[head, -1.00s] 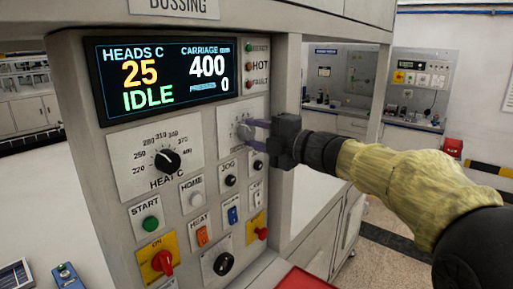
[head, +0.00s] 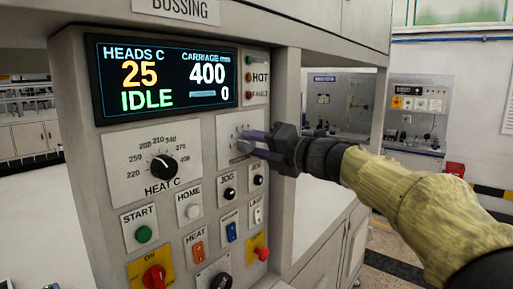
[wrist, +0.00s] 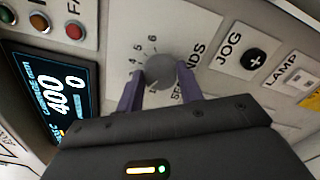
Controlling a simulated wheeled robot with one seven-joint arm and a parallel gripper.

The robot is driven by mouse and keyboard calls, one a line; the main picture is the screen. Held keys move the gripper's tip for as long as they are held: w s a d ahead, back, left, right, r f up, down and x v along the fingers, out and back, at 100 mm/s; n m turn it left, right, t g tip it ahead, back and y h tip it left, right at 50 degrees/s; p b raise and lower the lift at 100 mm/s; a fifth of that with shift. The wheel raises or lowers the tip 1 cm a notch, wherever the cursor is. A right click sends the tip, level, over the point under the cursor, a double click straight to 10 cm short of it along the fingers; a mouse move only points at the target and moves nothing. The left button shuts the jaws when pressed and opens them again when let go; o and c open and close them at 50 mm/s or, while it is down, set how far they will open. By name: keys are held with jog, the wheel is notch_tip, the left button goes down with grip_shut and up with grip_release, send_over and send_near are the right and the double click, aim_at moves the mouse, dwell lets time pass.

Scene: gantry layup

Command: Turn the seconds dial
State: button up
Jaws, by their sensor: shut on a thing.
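The seconds dial (wrist: 161,71) is a round grey knob on a pale plate with printed numbers and the word "SECONDS". In the wrist view it sits between the two purple fingers of my gripper (wrist: 160,88), which is shut on it. In the head view my gripper (head: 243,143) reaches in from the right to the dial's plate (head: 230,124), and its fingers and body largely hide the dial. The display (head: 167,80) reads HEADS C 25, IDLE, CARRIAGE 400 and a lower value of 0.
The heat dial (head: 164,168) is left of my gripper. Below are JOG knobs (head: 229,194), the HOME button (head: 193,211), the green START button (head: 144,234) and a red switch (head: 154,278). Indicator lights (head: 249,77) sit above. Open floor lies at the right.

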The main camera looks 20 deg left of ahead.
jog(key=shift+f, duration=0.15)
jog(key=o, duration=1)
jog(key=b+v, duration=0.2)
jog(key=v, duration=1.5)
jog(key=shift+d+b, duration=0.2)
jog(key=shift+b, duration=0.1)
